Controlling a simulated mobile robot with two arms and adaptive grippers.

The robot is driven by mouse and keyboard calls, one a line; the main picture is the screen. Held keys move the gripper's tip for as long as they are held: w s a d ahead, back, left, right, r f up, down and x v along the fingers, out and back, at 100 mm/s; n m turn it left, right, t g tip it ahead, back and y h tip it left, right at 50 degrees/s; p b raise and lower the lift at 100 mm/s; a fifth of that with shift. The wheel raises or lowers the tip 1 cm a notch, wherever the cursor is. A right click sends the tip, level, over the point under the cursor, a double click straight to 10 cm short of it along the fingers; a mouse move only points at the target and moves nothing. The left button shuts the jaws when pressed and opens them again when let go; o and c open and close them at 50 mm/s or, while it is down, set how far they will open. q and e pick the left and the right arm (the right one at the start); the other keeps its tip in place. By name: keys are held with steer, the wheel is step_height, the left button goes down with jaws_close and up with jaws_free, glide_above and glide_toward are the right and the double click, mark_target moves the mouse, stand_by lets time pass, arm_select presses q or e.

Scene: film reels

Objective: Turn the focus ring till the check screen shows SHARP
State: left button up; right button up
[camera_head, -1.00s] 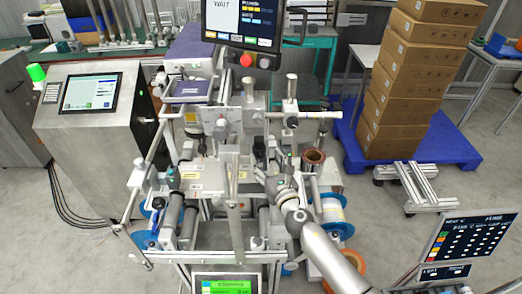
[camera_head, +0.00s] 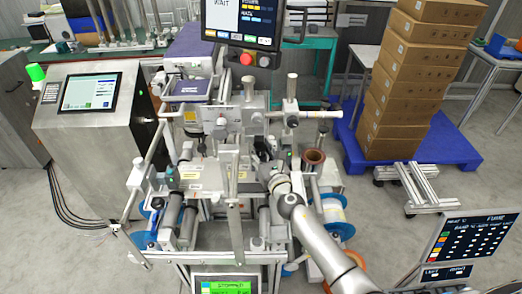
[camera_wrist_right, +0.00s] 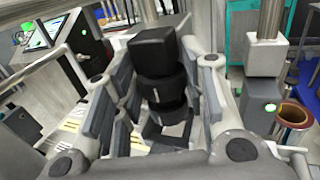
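The black camera (camera_wrist_right: 152,50) stands upright in the right wrist view, a boxy body above a round lens. The lens has stacked dark rings, one with a small white mark; I take this part as the focus ring (camera_wrist_right: 165,90). My right gripper (camera_wrist_right: 160,88) is open, with its grey-padded fingers on either side of the lens; I cannot tell whether a pad touches it. In the head view the right gripper (camera_head: 266,170) is small beside the machine's middle. The upper screen (camera_head: 240,20) reads WAIT. My left gripper is not in view.
A copper-coloured roll (camera_head: 314,157) stands just right of the gripper. Metal posts and rails crowd around it. A steel cabinet with a screen (camera_head: 90,92) is at left. Stacked boxes (camera_head: 410,80) stand on a blue pallet (camera_head: 455,145) at right. A lower green screen (camera_head: 225,287) reads STOPPED.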

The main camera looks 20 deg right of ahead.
steer(key=shift+c, duration=1.3)
steer(key=shift+a+m+h, duration=0.15)
steer(key=shift+m+h, duration=0.45)
steer(key=shift+h, duration=0.4)
steer(key=o, duration=1)
steer(key=s, duration=1.2)
steer(key=shift+a, duration=0.35)
